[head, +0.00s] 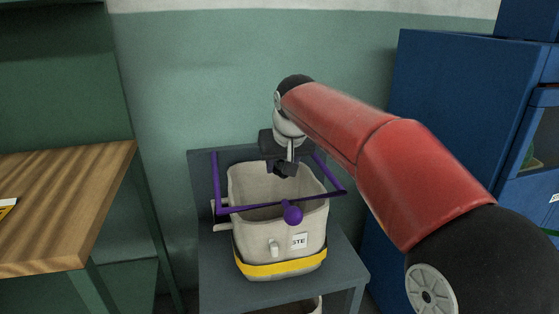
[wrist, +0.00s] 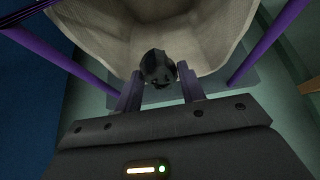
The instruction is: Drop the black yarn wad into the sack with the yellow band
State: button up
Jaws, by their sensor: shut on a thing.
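The sack (head: 278,247) is pale cloth with a yellow band (head: 283,265) around its lower part and stands upright with its mouth open. My gripper (head: 284,169) points down over the mouth of the sack, toward its back side. In the wrist view my gripper (wrist: 160,88) is shut on the black yarn wad (wrist: 156,67), a small dark lump between the fingertips. The pale inside of the sack (wrist: 188,30) shows beyond the wad. In the head view the wad (head: 284,172) is a small dark shape, hard to tell from the fingers.
A purple frame (head: 253,207) with a round purple knob (head: 293,214) surrounds the sack's mouth. The sack stands on a grey stand (head: 210,260). A wooden table (head: 70,200) is at left and a blue cabinet (head: 430,100) at right. A green wall is behind.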

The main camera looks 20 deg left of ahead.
aim_at(286, 177)
notch_tip(286, 177, down, 4)
jog(key=b, duration=0.3)
jog(key=shift+f+b, duration=0.25)
jog(key=shift+b, duration=0.1)
jog(key=o, duration=1)
jog(key=shift+r, duration=0.15)
jog(key=v, duration=0.6)
jog(key=shift+s+r+p, duration=0.15)
jog(key=shift+p, duration=0.25)
jog(key=shift+s+d+r, duration=0.25)
jog(key=shift+s+r, duration=0.05)
jog(key=shift+r, duration=0.2)
